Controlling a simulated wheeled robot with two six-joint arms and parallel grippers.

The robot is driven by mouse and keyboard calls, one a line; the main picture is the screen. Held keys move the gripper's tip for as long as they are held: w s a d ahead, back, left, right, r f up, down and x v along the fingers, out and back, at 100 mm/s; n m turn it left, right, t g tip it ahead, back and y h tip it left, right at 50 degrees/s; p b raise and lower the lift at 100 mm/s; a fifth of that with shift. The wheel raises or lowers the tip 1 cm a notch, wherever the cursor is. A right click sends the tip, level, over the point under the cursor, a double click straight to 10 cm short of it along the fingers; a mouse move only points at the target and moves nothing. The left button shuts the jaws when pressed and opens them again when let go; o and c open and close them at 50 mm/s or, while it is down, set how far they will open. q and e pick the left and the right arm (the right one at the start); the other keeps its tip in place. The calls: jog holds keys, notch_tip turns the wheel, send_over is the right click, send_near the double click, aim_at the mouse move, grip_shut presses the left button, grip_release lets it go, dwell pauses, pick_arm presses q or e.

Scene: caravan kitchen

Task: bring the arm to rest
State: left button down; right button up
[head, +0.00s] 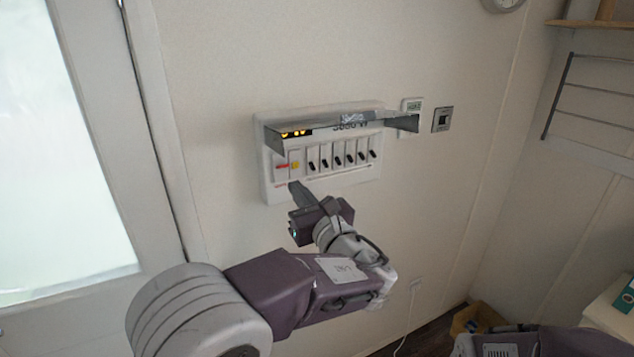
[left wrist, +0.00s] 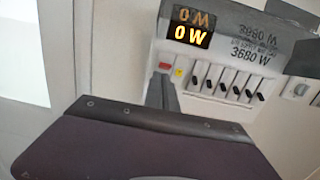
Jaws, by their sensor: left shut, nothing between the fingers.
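My left gripper (head: 298,190) is shut and empty. Its fingertips are in front of the lower left edge of a white breaker panel (head: 268,185) on the wall; I cannot tell whether they touch it. In the left wrist view the shut fingers (left wrist: 160,92) overlap the panel just below its red and yellow marks. The panel has a row of several black-tipped switches (head: 342,155) and a raised glossy cover (head: 330,122). Its display (left wrist: 188,35) reads 0 W, with 3680 W printed beside it. My right gripper is out of view; only part of my right arm shows at the lower right.
A bright window or door pane (head: 60,170) is on the left. A small white thermostat (head: 411,106) and a grey wall switch (head: 442,119) are right of the panel. A wire rack (head: 590,90) and a cardboard box (head: 476,318) are farther right.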

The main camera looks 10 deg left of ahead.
pick_arm(q)
jog(key=s+a+f+n+g+y, duration=0.2)
jog(key=s+a+n+g+y, duration=0.15)
jog(key=a, duration=0.85)
jog(key=s+a+f+n+g+h, duration=0.2)
jog(key=s+a+f+n+g, duration=0.3)
jog(key=f, duration=0.4)
jog(key=s+a+f+n+g+h, duration=0.25)
jog(key=s+a+f+g, duration=0.2)
jog(key=s+f, duration=0.35)
jog(key=s+d+f+n+g+h, duration=0.3)
jog(key=s+d+f+n+h, duration=0.3)
jog(key=s+d+f+n, duration=0.4)
jog(key=w+d+f+n+t+h, duration=0.1)
jog(key=w+d+f+n+h, duration=0.1)
jog(key=d+f+n+h, duration=0.2)
jog(key=d+n, duration=0.2)
jog(key=n, duration=0.2)
jog(key=shift+w+d+t, duration=0.3)
jog(key=shift+w+t, duration=0.05)
jog(key=shift+t, duration=0.05)
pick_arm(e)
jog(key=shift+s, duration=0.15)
pick_arm(q)
jog(key=shift+s, duration=0.1)
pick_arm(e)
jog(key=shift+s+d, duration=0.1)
